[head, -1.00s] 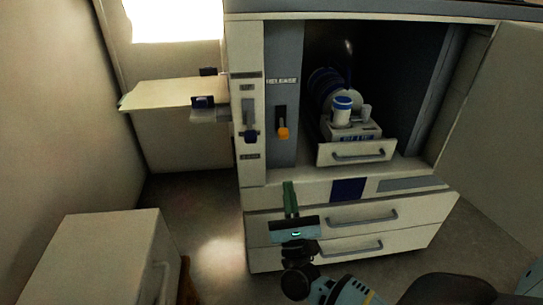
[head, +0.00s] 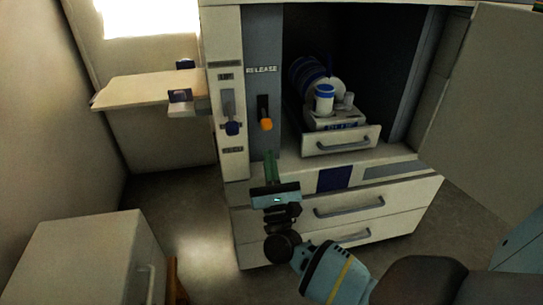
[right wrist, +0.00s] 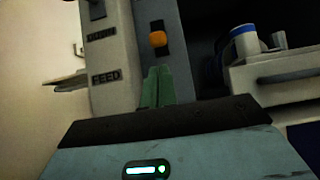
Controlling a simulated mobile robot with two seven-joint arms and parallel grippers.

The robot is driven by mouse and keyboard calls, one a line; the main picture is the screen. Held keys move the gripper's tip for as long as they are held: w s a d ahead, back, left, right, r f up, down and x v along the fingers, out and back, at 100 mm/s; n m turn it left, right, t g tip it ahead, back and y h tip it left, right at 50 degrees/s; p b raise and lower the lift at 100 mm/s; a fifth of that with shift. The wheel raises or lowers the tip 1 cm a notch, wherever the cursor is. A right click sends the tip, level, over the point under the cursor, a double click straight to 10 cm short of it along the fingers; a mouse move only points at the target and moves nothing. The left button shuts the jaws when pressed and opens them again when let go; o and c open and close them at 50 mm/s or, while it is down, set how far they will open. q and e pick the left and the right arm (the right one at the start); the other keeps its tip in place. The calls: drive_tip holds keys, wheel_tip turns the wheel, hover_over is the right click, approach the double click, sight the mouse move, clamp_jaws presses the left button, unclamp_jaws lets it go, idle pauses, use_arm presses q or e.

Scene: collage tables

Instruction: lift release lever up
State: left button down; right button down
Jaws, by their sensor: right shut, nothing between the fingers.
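The release lever (head: 266,124) has an orange knob and sits low in a dark slot on the grey panel, under the RELEASE label. It also shows in the right wrist view (right wrist: 158,39), above my fingertips. My right gripper (head: 271,154) has green fingers, shut and empty, pointing up just below the lever with a gap between. The fingers also show in the right wrist view (right wrist: 157,87). My left gripper is not in view.
A blue-knobbed lever (head: 232,128) is on the white panel to the left. An open drawer (head: 341,142) with a white jar (head: 324,99) is at the right inside the cabinet. A side shelf (head: 140,88) sticks out left. Closed drawers (head: 350,206) are below.

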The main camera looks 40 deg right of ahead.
sight(265, 118)
drive_tip(key=shift+x, duration=2.45)
